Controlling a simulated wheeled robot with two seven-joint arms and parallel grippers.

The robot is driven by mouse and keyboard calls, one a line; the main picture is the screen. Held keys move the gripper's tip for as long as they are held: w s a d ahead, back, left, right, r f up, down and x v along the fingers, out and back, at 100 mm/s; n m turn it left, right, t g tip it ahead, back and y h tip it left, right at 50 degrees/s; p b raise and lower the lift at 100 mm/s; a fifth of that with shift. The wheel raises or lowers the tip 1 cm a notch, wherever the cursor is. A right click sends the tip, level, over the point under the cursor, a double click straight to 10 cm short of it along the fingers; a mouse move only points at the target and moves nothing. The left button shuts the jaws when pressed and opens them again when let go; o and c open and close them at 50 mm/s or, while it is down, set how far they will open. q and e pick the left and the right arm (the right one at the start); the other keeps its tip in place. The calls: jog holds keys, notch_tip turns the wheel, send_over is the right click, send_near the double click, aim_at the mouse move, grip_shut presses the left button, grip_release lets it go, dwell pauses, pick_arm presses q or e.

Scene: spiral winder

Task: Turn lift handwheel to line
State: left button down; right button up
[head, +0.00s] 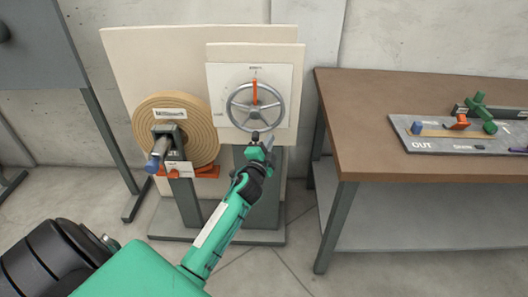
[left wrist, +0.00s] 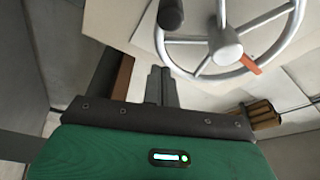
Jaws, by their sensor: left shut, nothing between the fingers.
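The grey handwheel (head: 255,112) is mounted on a pale square panel (head: 217,84). Its orange marker (head: 254,92) points straight up, towards small dark lettering at the panel's top; a line there is too small to make out. A dark knob (head: 255,136) sits at the bottom of the rim. My left gripper (head: 264,143) is just below the wheel, close to the knob, shut and empty. In the left wrist view its fingers (left wrist: 160,85) are together below the wheel (left wrist: 225,46), apart from the dark knob (left wrist: 171,15). My right gripper is not in view.
A wound tan spiral roll (head: 203,125) with a blue-tipped crank (head: 157,155) stands left of the wheel. A brown table (head: 355,120) at right holds a grey board (head: 420,143) marked OUT. Open floor lies between stand and table.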

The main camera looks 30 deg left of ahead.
aim_at(264, 130)
pick_arm(q)
jog(key=shift+a+x, duration=0.2)
jog(key=shift+x, duration=1)
jog(key=shift+s+a+f, duration=0.3)
jog(key=shift+s+a, duration=0.1)
jog(key=shift+a, duration=0.1)
jog(key=shift+s+a+f, duration=0.3)
jog(key=shift+s+a, duration=0.05)
jog(key=shift+a, duration=0.1)
jog(key=shift+s+a+f, duration=0.1)
jog(key=shift+s+a, duration=0.1)
jog(key=shift+a, duration=0.05)
jog(key=shift+a+f, duration=0.1)
jog(key=shift+a, duration=0.05)
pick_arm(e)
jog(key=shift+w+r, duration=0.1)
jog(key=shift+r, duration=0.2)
pick_arm(q)
jog(key=shift+s, duration=0.1)
jog(key=shift+a, duration=0.1)
jog(key=shift+m+p, duration=0.3)
jog(key=shift+p, duration=0.05)
jog(key=shift+s+a, duration=0.1)
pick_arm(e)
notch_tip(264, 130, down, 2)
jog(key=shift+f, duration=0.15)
